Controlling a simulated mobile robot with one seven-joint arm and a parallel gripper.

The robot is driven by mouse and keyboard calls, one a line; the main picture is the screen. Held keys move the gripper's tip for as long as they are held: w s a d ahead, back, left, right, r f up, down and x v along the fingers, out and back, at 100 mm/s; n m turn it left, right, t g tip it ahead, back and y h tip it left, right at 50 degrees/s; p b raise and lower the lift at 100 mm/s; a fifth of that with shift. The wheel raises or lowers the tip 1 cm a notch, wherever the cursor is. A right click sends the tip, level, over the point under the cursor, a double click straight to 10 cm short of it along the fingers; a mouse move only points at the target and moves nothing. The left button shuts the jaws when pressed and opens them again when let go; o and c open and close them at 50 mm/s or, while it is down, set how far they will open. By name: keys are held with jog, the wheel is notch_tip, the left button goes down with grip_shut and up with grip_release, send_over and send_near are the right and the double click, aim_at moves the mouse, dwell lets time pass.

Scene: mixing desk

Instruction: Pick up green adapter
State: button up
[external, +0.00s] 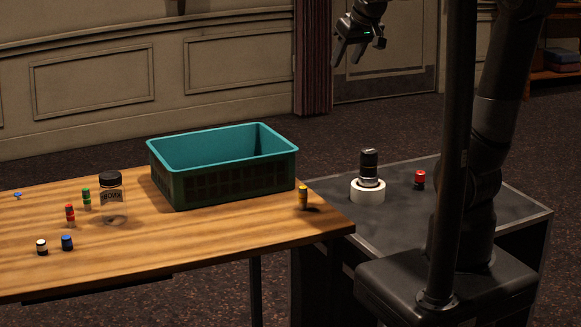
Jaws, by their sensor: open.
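A small green piece (87,198), which looks like the green adapter, stands upright on the left part of the wooden table, just left of a clear jar. Its fine detail is too small to tell. My gripper (347,55) is open and empty, high above the floor beyond the table and dark stand. It is far to the right of the green piece and touches nothing.
A clear dark-lidded jar (111,203) and red piece (70,215) stand close to the green piece. White (42,247) and blue (67,243) pieces are nearer.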

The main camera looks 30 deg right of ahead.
jog(key=w+a+n, duration=0.2)
jog(key=w+a, duration=0.9)
jog(key=n+g+y, duration=0.1)
jog(key=n+y, duration=0.2)
jog(key=n, duration=0.2)
send_over(86, 189)
jog(key=s+d, duration=0.5)
notch_tip(86, 189, down, 22)
jog(key=r, duration=0.1)
jog(key=shift+x, duration=5.5)
jog(key=shift+a+r, duration=0.1)
jog(key=shift+a, duration=0.1)
jog(key=shift+c, duration=0.3)
grip_shut()
